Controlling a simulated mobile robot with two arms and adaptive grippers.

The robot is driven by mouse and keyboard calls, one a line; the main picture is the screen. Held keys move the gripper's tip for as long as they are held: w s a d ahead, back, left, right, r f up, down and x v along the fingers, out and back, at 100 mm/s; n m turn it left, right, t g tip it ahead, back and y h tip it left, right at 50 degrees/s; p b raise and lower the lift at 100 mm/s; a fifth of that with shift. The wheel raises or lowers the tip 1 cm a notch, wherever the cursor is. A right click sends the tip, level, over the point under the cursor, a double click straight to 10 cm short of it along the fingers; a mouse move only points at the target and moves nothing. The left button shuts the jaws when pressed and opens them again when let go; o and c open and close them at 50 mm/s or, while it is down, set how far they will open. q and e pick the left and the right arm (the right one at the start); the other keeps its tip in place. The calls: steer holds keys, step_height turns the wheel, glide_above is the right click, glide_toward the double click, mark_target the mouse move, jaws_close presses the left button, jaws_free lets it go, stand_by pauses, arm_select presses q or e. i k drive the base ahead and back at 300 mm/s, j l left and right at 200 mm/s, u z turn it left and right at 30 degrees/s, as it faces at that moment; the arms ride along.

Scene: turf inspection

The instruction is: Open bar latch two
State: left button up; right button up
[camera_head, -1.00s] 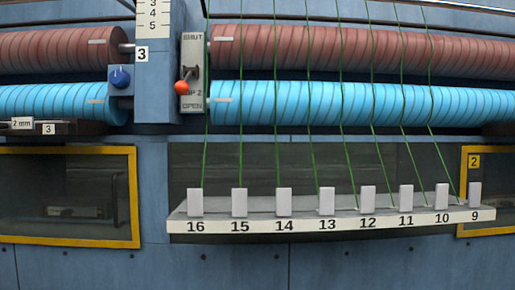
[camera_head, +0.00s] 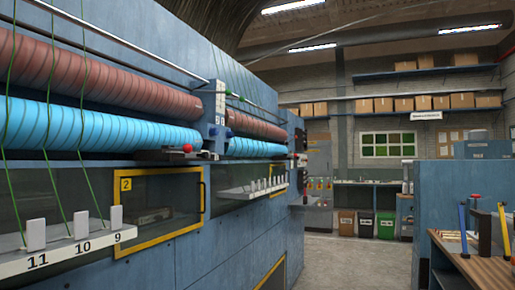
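A yellow-framed window panel marked 2 (camera_head: 126,184) is in the left half of the head view, below the blue roller. A thin dark upright bar (camera_head: 202,197) is at its right edge. It may be a latch or handle, but its state is too small to tell. A red knob (camera_head: 187,148) sits on a dark fitting near the blue column (camera_head: 217,118). Neither of my grippers is in view.
The machine's red roller (camera_head: 110,75) and blue roller (camera_head: 100,130) run away along the left. A white shelf (camera_head: 70,250) juts out at lower left. A wooden bench (camera_head: 470,260) stands at right. The floor (camera_head: 345,262) between is clear.

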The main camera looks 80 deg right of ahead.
mark_target(188, 148)
steer(key=z, duration=1.95)
